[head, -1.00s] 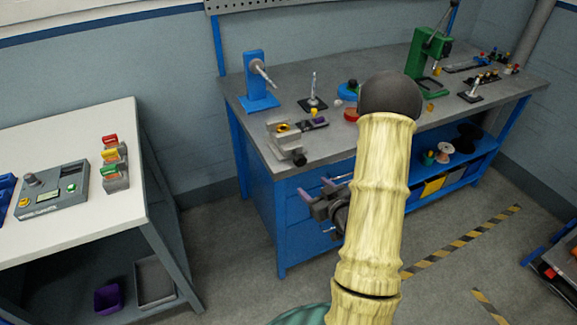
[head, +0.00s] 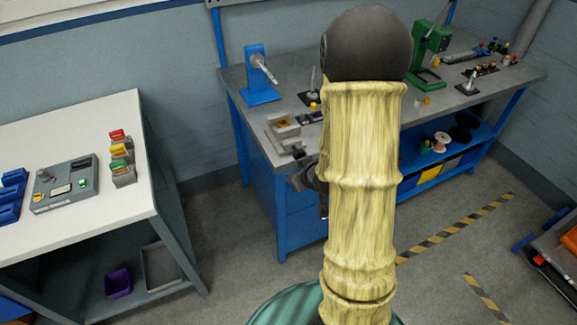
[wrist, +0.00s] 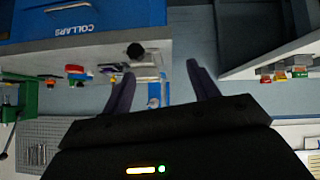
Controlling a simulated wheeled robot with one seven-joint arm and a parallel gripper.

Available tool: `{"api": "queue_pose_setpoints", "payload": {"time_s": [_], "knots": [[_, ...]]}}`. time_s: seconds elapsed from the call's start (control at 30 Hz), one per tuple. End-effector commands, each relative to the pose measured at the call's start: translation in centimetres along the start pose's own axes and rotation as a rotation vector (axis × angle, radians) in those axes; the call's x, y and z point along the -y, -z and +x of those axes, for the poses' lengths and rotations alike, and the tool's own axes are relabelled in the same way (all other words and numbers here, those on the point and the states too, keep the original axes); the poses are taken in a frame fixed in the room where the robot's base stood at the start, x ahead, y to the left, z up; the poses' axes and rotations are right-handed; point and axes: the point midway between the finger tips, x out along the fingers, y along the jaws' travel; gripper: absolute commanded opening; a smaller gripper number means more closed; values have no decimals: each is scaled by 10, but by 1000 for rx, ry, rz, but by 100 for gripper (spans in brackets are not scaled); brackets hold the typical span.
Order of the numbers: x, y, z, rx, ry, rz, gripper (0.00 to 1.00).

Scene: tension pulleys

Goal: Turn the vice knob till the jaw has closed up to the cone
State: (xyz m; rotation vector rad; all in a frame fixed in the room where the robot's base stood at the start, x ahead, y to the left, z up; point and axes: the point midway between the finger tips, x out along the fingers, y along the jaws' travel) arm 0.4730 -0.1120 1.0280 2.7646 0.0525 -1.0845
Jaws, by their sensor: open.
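The grey vice (head: 285,132) stands at the front left corner of the grey workbench. A small yellow-orange piece (head: 283,122) shows in it; I cannot tell whether this is the cone. The knob (head: 298,153) is at the vice's near end. In the wrist view the dark round knob (wrist: 135,51) lies ahead of my gripper (wrist: 160,72), nearer the left finger. The vice (wrist: 147,72) shows behind it. My gripper is open, its two purple fingers apart with nothing held. In the head view my arm hides most of it. The jaw's gap is too small to judge.
A blue stand (head: 261,85) and a green press (head: 429,50) stand on the workbench (head: 236,100). A white table (head: 100,215) with a control box (head: 66,187) is at the left. Open floor lies between the table and bench.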

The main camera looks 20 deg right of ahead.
Motion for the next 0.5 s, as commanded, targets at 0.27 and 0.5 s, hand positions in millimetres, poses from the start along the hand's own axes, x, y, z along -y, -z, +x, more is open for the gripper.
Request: {"api": "queue_pose_setpoints", "payload": {"time_s": [0.27,0.5], "knots": [[14,17,-33,118,-5,18,60],[28,27,-63,220,-3,43,60]]}}
